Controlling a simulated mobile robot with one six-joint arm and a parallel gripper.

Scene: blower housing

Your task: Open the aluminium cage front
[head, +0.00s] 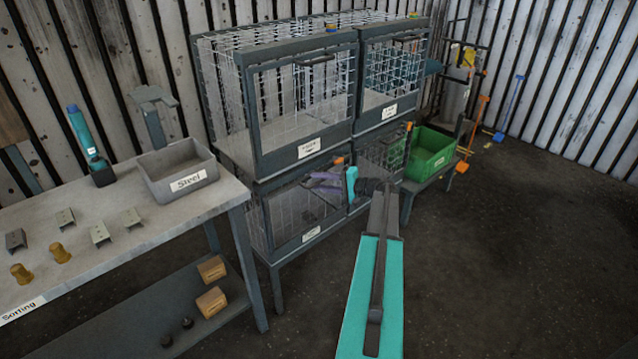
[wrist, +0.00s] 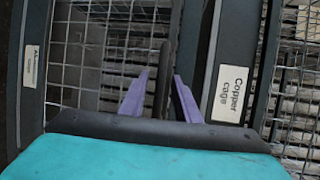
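In the wrist view, the label on the left frame (wrist: 30,65) seems to begin with "Al", so I take it for the aluminium cage front. My gripper (wrist: 161,80) has its two purple fingers apart, one on each side of a dark upright bar (wrist: 163,60). The bar looks like a handle, but I cannot tell whether the fingers touch it. In the head view, my gripper (head: 324,184) is in front of the lower left cage (head: 290,215), and my arm partly hides the lower cages. The head view labels are too small to read.
The copper cage label (wrist: 229,93) is on the frame to the right. Two upper cages (head: 300,105) have shut fronts. A workbench (head: 110,215) with a steel bin (head: 177,172) stands left. A green crate (head: 430,152) stands right.

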